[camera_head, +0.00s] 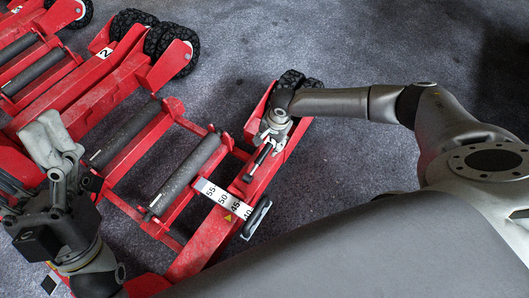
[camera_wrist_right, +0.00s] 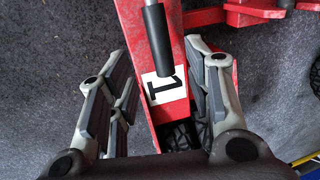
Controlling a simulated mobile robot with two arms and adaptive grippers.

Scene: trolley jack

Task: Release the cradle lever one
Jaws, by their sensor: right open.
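The lever with a black cylindrical grip (camera_head: 263,154) lies along the red arm of the near trolley jack (camera_head: 205,240). In the right wrist view the black grip (camera_wrist_right: 156,40) shows above a white label with a black 1 (camera_wrist_right: 163,86). My right gripper (camera_head: 274,126) is over this arm at the lever's wheel end. In the wrist view its open fingers (camera_wrist_right: 157,55) stand either side of the red arm and grip, with nothing held. My left gripper (camera_head: 48,140) is at the left, over the jack's other side; its finger gap is unclear.
Black rollers (camera_head: 185,175) lie between the jack's red bars. A white scale strip (camera_head: 222,197) and a black pedal (camera_head: 257,217) sit near the lever. A second red jack, labelled 2 (camera_head: 104,53), stands at upper left. Grey carpet (camera_head: 350,160) lies open to the right.

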